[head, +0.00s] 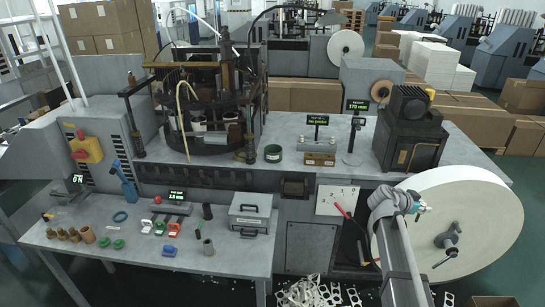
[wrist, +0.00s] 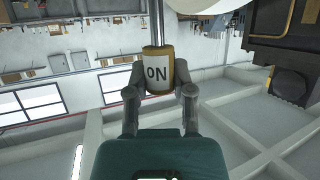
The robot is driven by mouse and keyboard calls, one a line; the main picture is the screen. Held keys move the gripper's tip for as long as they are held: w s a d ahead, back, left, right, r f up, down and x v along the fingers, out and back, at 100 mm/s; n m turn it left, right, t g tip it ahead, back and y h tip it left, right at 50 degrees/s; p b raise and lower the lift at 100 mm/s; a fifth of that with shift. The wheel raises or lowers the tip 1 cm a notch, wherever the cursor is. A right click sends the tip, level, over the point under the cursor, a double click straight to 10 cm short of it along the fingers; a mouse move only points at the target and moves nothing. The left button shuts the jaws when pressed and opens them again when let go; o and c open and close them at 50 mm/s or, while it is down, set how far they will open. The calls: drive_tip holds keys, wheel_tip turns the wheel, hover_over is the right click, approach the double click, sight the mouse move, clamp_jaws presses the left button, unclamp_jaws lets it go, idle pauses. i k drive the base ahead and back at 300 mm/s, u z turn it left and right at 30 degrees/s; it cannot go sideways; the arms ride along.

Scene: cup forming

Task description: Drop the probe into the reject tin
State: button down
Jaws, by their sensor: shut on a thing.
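In the wrist view my gripper (wrist: 158,85) is shut on the probe (wrist: 157,70), a brown-yellow cylinder with a white label reading "ON" and a metal rod running up from it. In the head view my gripper's teal body (head: 418,204) is in front of the big white paper roll; its fingers and the probe cannot be made out there. A small dark green round tin (head: 273,153), likely the reject tin, stands on the machine's grey top, well left of my gripper. Its inside looks dark.
The big white roll (head: 465,215) stands right beside my arm. A brass block (head: 319,159) with a small display, a stand (head: 354,135) and a dark machine unit (head: 412,130) stand on the grey top. A lower bench (head: 150,240) at left holds a grey box (head: 250,213) and small parts.

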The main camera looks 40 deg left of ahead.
sight(277, 158)
drive_tip(key=u, duration=1.2)
drive_tip(key=i, duration=1.65)
